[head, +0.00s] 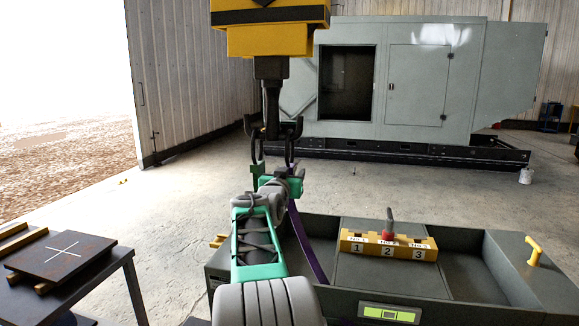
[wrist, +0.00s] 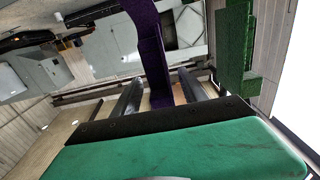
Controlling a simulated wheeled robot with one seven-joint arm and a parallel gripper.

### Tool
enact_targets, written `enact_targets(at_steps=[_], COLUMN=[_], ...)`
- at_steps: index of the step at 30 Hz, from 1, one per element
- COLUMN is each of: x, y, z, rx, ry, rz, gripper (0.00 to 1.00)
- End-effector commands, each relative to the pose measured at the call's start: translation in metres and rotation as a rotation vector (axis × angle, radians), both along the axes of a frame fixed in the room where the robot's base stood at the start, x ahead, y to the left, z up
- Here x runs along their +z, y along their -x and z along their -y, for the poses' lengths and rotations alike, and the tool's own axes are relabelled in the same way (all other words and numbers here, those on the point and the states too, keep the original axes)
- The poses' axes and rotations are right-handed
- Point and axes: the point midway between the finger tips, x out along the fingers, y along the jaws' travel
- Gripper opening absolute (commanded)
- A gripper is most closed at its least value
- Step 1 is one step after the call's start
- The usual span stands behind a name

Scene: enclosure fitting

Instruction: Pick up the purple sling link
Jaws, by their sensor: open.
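The purple sling link (head: 307,245) is a flat strap in the head view. It runs from beside my arm's end down toward the grey bin; its upper part is partly hidden by my arm. In the wrist view the purple strap (wrist: 150,45) comes down from the top and passes between the two dark fingers of my gripper (wrist: 160,80). The fingers are apart, one on each side of it; I cannot tell whether either touches it. In the head view my arm's end is just below the crane hook (head: 271,110), with the fingertips not clear.
A green strap (wrist: 235,45) hangs close to the right of my gripper in the wrist view. Dark shackles (head: 290,145) hang from the hook under the yellow crane block (head: 270,40). The grey bin (head: 430,225) holds a yellow numbered block (head: 365,245). A dark table (head: 95,285) stands left.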

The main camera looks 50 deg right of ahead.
Motion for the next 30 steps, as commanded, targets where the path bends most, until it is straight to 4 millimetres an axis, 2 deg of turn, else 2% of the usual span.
enact_targets(at_steps=[3,5,12,30], x=[-0.002,-0.002,-0.003,-0.003], y=[-0.009,-0.012,-0.014,-0.014], z=[0.021,0.026,0.028,0.028], rx=[-0.002,0.0,0.002,0.002], ry=[-0.001,-0.001,0.0,-0.001], rz=[-0.002,0.0,0.0,0.0], gripper=[0.51,0.51,0.51,0.02])
